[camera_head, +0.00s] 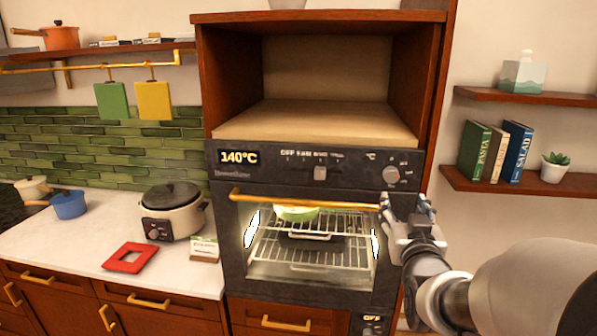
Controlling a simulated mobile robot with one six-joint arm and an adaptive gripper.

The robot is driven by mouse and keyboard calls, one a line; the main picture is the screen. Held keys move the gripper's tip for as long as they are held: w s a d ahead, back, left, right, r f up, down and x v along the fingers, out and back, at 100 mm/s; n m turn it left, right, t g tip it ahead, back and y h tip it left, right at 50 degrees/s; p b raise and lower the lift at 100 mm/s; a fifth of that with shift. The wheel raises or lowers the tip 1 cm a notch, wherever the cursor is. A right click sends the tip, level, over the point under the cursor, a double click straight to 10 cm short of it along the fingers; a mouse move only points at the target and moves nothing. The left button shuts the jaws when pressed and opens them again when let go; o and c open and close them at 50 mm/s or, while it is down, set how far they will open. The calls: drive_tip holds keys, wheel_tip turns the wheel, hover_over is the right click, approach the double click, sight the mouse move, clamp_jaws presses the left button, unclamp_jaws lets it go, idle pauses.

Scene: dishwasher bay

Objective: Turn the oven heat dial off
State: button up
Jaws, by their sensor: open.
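The oven (230,240) is built into a wooden cabinet, with its door closed and its inside lit. Its display (239,157) reads 140°C. The heat dial (391,174) is a round silver knob at the right of the black control panel, with small markings around it that are too small to read. My gripper (405,205) is open and empty, just below and right of the dial, near the right end of the gold door handle (305,201). I cannot tell whether it touches the handle.
A green dish (296,213) is on the oven rack. An empty niche (315,120) is above the oven. A cooker (173,215) and a red trivet (130,257) stand on the left counter. Wall shelves with books (497,150) and a plant (555,167) are at the right.

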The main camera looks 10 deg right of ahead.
sight(392, 178)
drive_tip(key=p+x, duration=0.1)
drive_tip(key=x, duration=1.3)
drive_tip(key=shift+w, duration=0.25)
drive_tip(key=shift+c, duration=0.5)
drive_tip(key=c, duration=1)
